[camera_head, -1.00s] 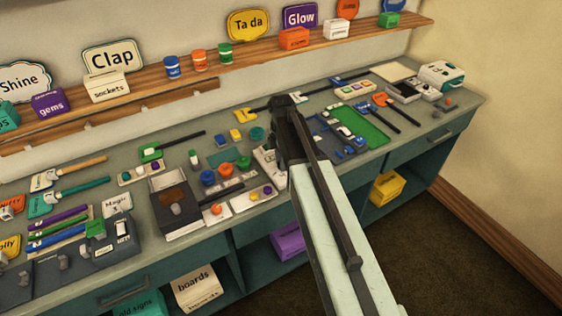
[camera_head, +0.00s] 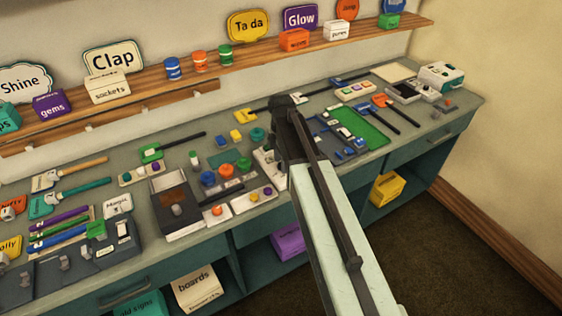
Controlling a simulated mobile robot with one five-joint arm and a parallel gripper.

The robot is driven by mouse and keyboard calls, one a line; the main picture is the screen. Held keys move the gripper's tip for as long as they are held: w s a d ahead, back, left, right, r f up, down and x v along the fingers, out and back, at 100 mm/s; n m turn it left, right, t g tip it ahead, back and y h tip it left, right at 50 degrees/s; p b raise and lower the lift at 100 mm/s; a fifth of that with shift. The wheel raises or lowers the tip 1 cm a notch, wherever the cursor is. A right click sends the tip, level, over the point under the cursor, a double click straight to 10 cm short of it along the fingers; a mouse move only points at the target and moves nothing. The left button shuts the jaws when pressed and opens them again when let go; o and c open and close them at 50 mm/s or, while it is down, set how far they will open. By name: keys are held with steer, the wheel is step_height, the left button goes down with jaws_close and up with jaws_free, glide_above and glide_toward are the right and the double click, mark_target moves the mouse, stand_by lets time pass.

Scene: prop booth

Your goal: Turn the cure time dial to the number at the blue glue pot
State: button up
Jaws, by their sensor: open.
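My gripper (camera_head: 284,158) is the dark end of my arm, pointing down over the middle of the bench, beside a white box (camera_head: 268,162). Its fingertips are small and partly hidden by my arm; nothing shows held in it. A blue pot (camera_head: 208,178) stands left of it, in a row with an orange pot (camera_head: 225,171) and a green pot (camera_head: 243,163). Any number by the blue pot is too small to read. I cannot tell which knob is the cure time dial; a dark box with a grey knob (camera_head: 177,210) and a white panel with an orange knob (camera_head: 216,210) stand at the front edge.
Several tools and a panel with switches (camera_head: 105,250) crowd the bench's left. A green mat (camera_head: 365,128) with small blue pieces lies right of my arm. A wooden shelf (camera_head: 130,83) with cans and boxes runs behind. Dark floor (camera_head: 440,260) is clear at right.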

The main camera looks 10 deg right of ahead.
mark_target(286, 184)
step_height(286, 184, up, 8)
steer(key=p, duration=0.6)
steer(key=shift+f+p, duration=0.25)
steer(key=shift+p, duration=0.15)
steer(key=shift+f, duration=0.1)
steer(key=shift+s+f+b, duration=0.9)
steer(key=shift+f+b, duration=0.15)
steer(key=shift+b, duration=0.05)
steer(key=s+m, duration=0.1)
steer(key=s, duration=0.2)
steer(key=s+f+m+b, duration=0.1)
steer(key=s+m, duration=0.1)
steer(key=shift+s+d+f, duration=0.1)
steer(key=shift+s+f, duration=0.05)
steer(key=shift+s, duration=0.25)
steer(key=s+m, duration=0.7)
steer(key=m, duration=1)
steer(key=shift+s+f+b, duration=0.25)
steer(key=shift+b, duration=0.2)
